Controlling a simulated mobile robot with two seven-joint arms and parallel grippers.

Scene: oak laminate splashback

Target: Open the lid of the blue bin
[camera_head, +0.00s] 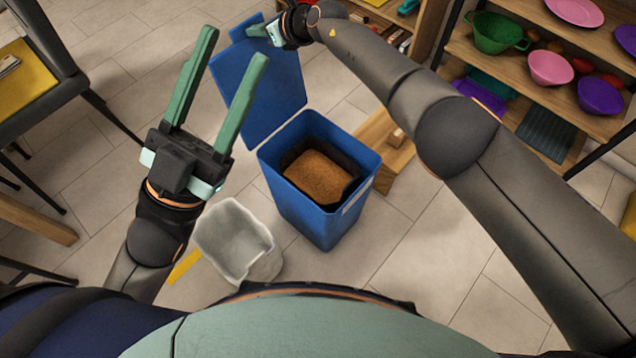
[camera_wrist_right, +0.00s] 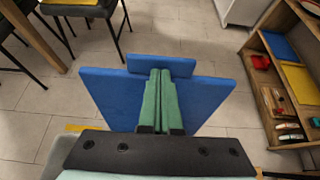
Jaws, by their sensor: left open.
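The blue bin (camera_head: 318,210) stands on the floor, its top uncovered, with brown granular stuff (camera_head: 318,175) inside a black liner. Its blue lid (camera_head: 265,100) is swung up and back at the far side, with a smaller blue tab (camera_head: 240,27) on its outer edge. The lid (camera_wrist_right: 205,98) and tab (camera_wrist_right: 178,66) also show in the right wrist view. My right gripper (camera_head: 257,30) is at the tab; its green fingers (camera_wrist_right: 160,72) are together, with nothing visible between them. I cannot tell whether they touch the tab. My left gripper (camera_head: 232,47) is open and empty, left of the bin.
A grey-white open container (camera_head: 238,240) stands left of the bin. A wooden piece (camera_head: 392,165) lies at the bin's right. Shelves with bowls (camera_head: 550,68) and a colander (camera_head: 494,33) stand at the right. A chair (camera_head: 45,80) is at the left. Tiled floor is clear at lower right.

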